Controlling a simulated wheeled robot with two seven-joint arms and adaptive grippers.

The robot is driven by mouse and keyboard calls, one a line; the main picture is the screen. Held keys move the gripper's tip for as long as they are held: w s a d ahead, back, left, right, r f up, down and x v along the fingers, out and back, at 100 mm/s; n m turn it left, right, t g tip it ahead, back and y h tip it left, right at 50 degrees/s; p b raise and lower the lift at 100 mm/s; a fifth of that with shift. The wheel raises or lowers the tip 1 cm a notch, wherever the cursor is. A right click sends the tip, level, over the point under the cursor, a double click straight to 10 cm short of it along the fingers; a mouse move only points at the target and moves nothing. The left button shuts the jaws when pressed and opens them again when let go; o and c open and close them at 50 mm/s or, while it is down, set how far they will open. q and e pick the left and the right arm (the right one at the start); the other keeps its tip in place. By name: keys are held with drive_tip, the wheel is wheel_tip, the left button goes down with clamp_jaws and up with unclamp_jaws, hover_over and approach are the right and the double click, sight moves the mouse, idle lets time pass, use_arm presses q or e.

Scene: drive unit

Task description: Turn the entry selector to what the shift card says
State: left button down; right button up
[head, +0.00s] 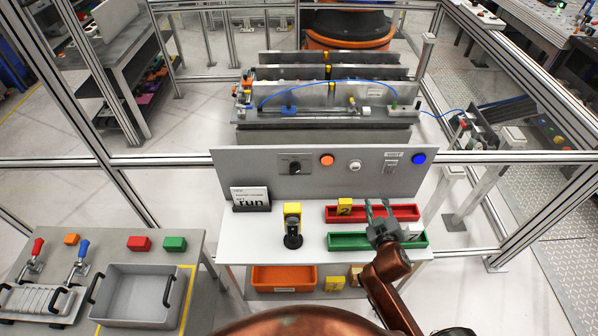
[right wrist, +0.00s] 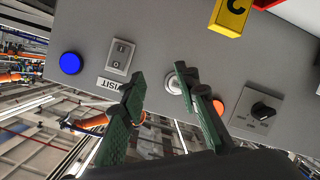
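The shift card (head: 251,199) stands at the left end of the white table, and its large word reads "run". The entry selector (head: 294,164), a black knob on a grey plate, is at the left part of the grey upright panel. It also shows at the right of the right wrist view (right wrist: 263,110); I cannot read its setting. My right gripper (head: 378,204) is open and empty, in front of the panel and right of the selector, apart from it. Its spread fingers also show in the right wrist view (right wrist: 159,80). My left gripper is not in view.
The panel (head: 250,172) also carries an orange button (head: 327,160), a round silver control (head: 355,165), a rocker switch (head: 390,164) and a blue button (head: 419,159). A red tray (head: 390,212), a green tray (head: 350,241) and a black stand with a yellow top (head: 292,238) occupy the table.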

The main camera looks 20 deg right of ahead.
drive_tip(key=w+a+r+n+t+y, duration=0.2)
drive_tip(key=w+a+r+n+t, duration=0.15)
drive_tip(key=r, duration=0.25)
drive_tip(key=w+a+r+n+t+y, duration=0.1)
drive_tip(key=w+a+r+n+t, duration=0.1)
drive_tip(key=w+r, duration=0.35)
drive_tip(key=w+a+r+n+t+y, duration=0.1)
drive_tip(key=a+r+n+y, duration=0.3)
drive_tip(key=a+r+n, duration=0.1)
drive_tip(key=n+g+y, duration=0.9)
drive_tip(key=n+y, duration=0.1)
drive_tip(key=n, duration=0.5)
hover_over(297, 172)
drive_tip(key=s+a, duration=0.1)
drive_tip(key=s, duration=0.5)
wheel_tip(297, 172, down, 3)
drive_tip(key=w+d+f+n+g+h, duration=0.1)
drive_tip(key=d+f+n+g+h, duration=0.1)
drive_tip(key=d+f+g+h, duration=0.35)
drive_tip(key=shift+t+y, duration=0.55)
drive_tip(key=shift+t, duration=0.35)
drive_tip(key=x, duration=0.2)
drive_tip(key=p+x, duration=0.1)
drive_tip(key=x, duration=0.2)
drive_tip(key=d+f+x, duration=0.1)
drive_tip(key=x, duration=0.2)
drive_tip(key=shift+a+f+p, duration=0.15)
drive_tip(key=shift+f+p, duration=0.1)
drive_tip(key=shift+p, duration=0.1)
drive_tip(key=shift+c, duration=0.3)
